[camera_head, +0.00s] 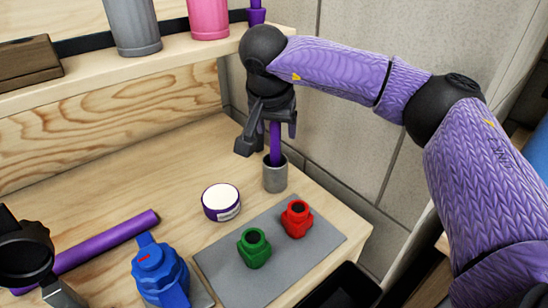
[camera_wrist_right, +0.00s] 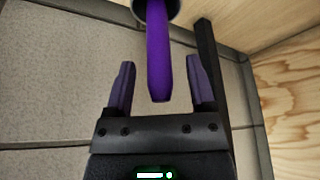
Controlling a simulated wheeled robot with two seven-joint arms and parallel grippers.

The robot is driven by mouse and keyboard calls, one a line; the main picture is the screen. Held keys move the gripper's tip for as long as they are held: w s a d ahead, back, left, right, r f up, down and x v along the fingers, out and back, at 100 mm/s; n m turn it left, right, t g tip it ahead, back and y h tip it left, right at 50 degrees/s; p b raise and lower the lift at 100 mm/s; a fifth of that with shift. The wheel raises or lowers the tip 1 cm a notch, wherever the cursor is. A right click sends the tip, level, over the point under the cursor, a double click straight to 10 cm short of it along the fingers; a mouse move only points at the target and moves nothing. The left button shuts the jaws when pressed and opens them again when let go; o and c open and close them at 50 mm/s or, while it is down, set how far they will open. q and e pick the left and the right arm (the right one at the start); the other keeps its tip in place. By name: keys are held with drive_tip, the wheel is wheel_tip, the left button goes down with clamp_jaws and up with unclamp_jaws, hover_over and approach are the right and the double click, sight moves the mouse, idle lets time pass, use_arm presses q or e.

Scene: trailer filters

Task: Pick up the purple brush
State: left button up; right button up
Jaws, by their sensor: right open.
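The purple brush (camera_head: 276,143) stands upright in a small grey cup (camera_head: 275,178) on the wooden counter, handle up. Its lower end is hidden in the cup. My right gripper (camera_head: 267,128) is above the cup, around the upper handle. In the right wrist view the brush handle (camera_wrist_right: 158,55) reaches between the two open fingers, with a gap on each side. The cup's rim shows at that view's top edge. A black and grey part, which looks like my left gripper (camera_head: 58,292), shows at the lower left, cut off; its jaws are unclear.
A purple bar (camera_head: 110,238) lies at the left. A blue fitting (camera_head: 160,272), a round white-topped tin (camera_head: 221,202) and a grey mat (camera_head: 232,285) with green (camera_head: 254,248) and red (camera_head: 296,218) fittings stand in front. A shelf (camera_head: 190,52) with cups is behind; a wall (camera_head: 345,135) is close at right.

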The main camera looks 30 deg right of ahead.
drive_tip(key=shift+f, duration=0.3)
drive_tip(key=shift+c, duration=0.3)
drive_tip(key=c, duration=0.5)
clamp_jaws()
use_arm(q)
drive_tip(key=shift+w+f, duration=0.25)
drive_tip(key=shift+w, duration=0.15)
drive_tip(key=shift+s, duration=0.2)
